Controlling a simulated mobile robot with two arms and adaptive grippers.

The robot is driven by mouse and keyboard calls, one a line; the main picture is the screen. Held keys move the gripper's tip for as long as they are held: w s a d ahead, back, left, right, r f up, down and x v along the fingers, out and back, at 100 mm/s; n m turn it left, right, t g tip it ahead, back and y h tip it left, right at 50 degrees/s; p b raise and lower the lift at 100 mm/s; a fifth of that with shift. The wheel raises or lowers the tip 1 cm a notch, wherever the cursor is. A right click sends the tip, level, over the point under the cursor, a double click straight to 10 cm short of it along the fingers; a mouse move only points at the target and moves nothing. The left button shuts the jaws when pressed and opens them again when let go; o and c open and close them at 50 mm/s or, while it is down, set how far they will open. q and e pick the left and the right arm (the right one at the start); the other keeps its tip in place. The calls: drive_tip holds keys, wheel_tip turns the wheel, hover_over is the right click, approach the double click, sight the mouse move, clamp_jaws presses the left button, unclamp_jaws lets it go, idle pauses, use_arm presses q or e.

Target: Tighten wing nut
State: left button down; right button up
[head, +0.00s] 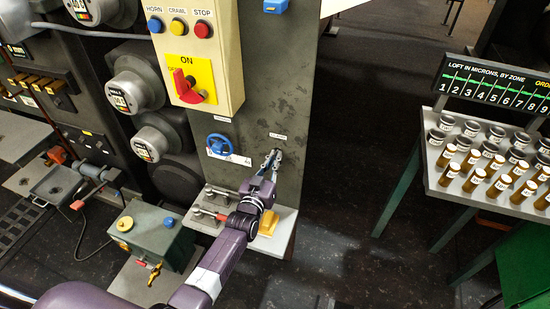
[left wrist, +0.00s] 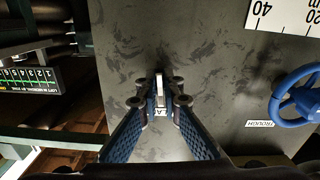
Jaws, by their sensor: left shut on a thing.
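The wing nut (left wrist: 159,84) is a small pale metal piece on the dark grey machine panel (left wrist: 190,40). In the left wrist view it stands between the two blue padded fingers of my left gripper (left wrist: 159,100), which is shut on it. A small white label just below it is partly hidden by the fingers. In the head view my left gripper (head: 273,160) reaches the panel right of the blue handwheel, under a small label (head: 278,136). The nut is mostly hidden by the fingertips there. My right gripper is not in view.
The blue handwheel (head: 220,145) is left of the gripper. Below it a shelf (head: 286,222) holds red-tipped clamps and a yellow block (head: 265,232). A control box (head: 195,50) is above. A rack of labelled cylinders (head: 490,165) stands right, across open floor.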

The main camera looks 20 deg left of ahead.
use_arm(q)
drive_tip(key=m, duration=0.5)
drive_tip(key=shift+a+f+m, duration=0.1)
drive_tip(key=shift+f+m, duration=0.1)
drive_tip(key=shift+m, duration=0.1)
drive_tip(key=m+b, duration=0.1)
drive_tip(key=m, duration=0.4)
drive_tip(key=shift+a+b, duration=0.1)
drive_tip(key=shift+b, duration=0.2)
drive_tip(key=m+b, duration=0.4)
drive_tip(key=m, duration=0.7)
drive_tip(key=shift+r, duration=0.15)
drive_tip(key=shift+r+m+b, duration=0.1)
drive_tip(key=shift+m+b, duration=0.55)
drive_tip(key=shift+m, duration=0.75)
